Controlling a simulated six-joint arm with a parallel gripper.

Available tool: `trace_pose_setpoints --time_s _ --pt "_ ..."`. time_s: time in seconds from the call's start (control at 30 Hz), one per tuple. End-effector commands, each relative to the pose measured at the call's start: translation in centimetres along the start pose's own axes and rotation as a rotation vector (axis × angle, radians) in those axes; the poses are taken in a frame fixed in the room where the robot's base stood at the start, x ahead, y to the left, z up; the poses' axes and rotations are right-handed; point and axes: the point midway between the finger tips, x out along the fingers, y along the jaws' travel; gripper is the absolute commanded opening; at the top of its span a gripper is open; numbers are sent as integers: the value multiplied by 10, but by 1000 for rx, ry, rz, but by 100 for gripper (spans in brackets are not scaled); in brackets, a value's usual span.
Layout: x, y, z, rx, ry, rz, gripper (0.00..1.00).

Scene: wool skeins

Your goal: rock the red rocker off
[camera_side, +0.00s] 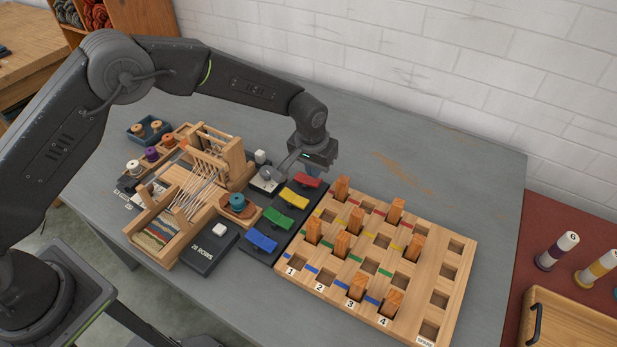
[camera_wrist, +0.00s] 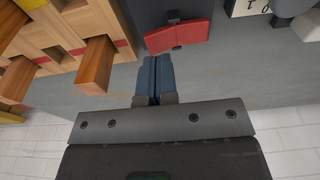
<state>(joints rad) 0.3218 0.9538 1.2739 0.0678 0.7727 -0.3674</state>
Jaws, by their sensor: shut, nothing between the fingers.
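The red rocker (camera_side: 308,181) is the rearmost of a row of coloured rockers on a dark base. In the wrist view the red rocker (camera_wrist: 180,37) lies just beyond my fingertips, a little to the right. I cannot tell surely which end of it is down. My gripper (camera_side: 312,170) hangs behind the red rocker in the side view. In the wrist view my gripper (camera_wrist: 154,62) has its two blue fingers together, with nothing between them. A small gap seems to show between the fingertips and the rocker.
Yellow (camera_side: 293,198), green (camera_side: 279,218) and blue (camera_side: 260,241) rockers stand in front of the red one. A wooden peg board (camera_side: 456,290) with upright pegs is to the right. A small loom (camera_side: 165,208) stands left. The grey table behind is clear.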

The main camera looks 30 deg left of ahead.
Motion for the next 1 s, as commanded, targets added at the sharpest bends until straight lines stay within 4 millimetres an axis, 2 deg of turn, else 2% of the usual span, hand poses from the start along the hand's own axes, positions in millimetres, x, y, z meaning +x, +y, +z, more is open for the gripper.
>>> trace_pose_setpoints --time_s 1.0 --pt "11 0 2 0 0 0 0"
